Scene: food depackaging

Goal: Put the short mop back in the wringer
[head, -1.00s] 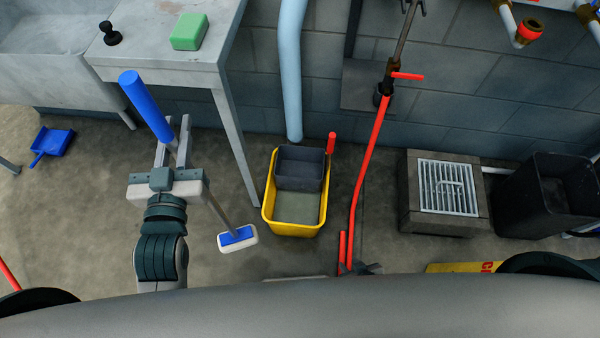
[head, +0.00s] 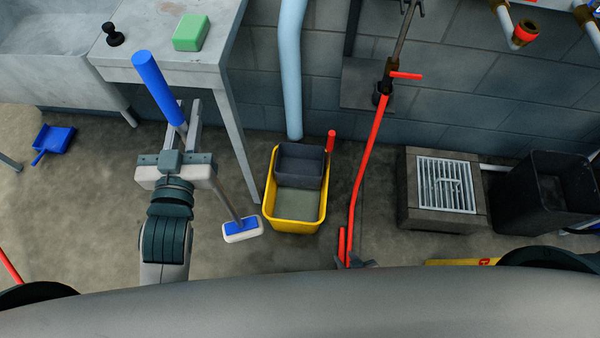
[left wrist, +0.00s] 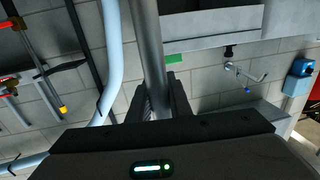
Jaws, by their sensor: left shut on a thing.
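The short mop has a blue handle grip (head: 157,88), a grey shaft and a white head with a blue top (head: 242,229). My left gripper (head: 188,118) is shut on the mop's shaft, and the mop is tilted with its head low at the right. In the left wrist view the shaft (left wrist: 150,60) runs up between the fingers (left wrist: 161,98). The yellow bucket (head: 268,212) stands on the floor just right of the mop head, with the dark grey wringer (head: 299,168) at its back. The mop head is outside the bucket.
A grey table (head: 160,68) with a green block (head: 191,32) stands behind, its leg close to the shaft. A red pole (head: 368,170) stands right of the bucket. A floor drain (head: 446,185) and dark bin (head: 562,200) are farther right. A blue dustpan (head: 52,142) lies left.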

